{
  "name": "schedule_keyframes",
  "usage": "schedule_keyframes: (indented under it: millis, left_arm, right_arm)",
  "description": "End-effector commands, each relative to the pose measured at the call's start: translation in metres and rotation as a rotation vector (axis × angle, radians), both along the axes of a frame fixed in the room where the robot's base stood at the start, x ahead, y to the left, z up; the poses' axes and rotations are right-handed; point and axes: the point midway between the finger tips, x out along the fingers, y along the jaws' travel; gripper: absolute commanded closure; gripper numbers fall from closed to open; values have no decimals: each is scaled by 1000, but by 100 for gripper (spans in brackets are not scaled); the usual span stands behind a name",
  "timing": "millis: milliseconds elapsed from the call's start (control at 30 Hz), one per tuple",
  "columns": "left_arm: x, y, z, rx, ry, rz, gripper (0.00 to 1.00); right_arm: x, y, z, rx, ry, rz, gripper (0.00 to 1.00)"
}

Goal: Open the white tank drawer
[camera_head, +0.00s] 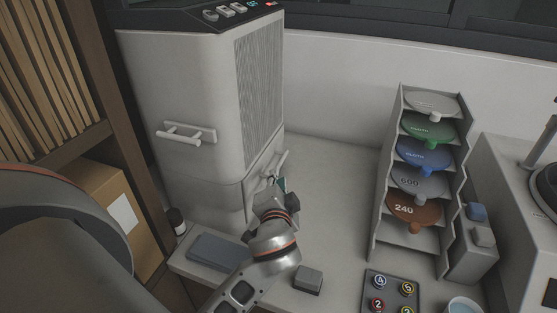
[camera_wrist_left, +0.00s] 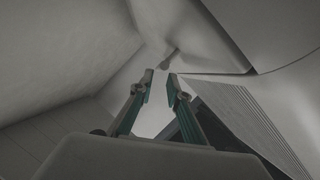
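The white tank cabinet (camera_head: 190,85) stands at the back left in the head view. A bar handle (camera_head: 186,134) is on its front face. A second handle (camera_head: 279,164) is on the lower side panel (camera_head: 262,162), which looks like the drawer and is shut. My left gripper (camera_head: 274,181) is at this second handle, partly hidden by its own wrist. In the left wrist view its two green fingers (camera_wrist_left: 160,83) are apart, and a handle part (camera_wrist_left: 167,60) shows just beyond the tips. I cannot tell whether they touch it. My right gripper is not in view.
A rack of coloured discs (camera_head: 416,157) stands to the right. A grey block (camera_head: 308,281), a dark flat pad (camera_head: 217,251) and a tray of numbered knobs (camera_head: 390,293) lie on the counter. A small dark bottle (camera_head: 176,222) stands beside the cabinet. Shelving with a cardboard box (camera_head: 112,205) is at left.

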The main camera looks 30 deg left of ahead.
Motion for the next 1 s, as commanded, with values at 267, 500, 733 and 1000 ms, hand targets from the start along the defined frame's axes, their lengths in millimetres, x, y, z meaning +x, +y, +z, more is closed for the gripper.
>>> schedule_keyframes:
  millis: [267,500,733,1000]
  left_arm:
    - [27,18,-5,4,0,1,84]
    - [54,35,-13,3,0,1,84]
    - [63,41,-16,1,0,0,84]
    - [63,41,-16,0,0,1,99]
  right_arm:
    - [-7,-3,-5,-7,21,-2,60]
    - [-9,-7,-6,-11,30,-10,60]
    - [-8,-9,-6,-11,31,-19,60]
    - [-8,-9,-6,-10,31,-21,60]
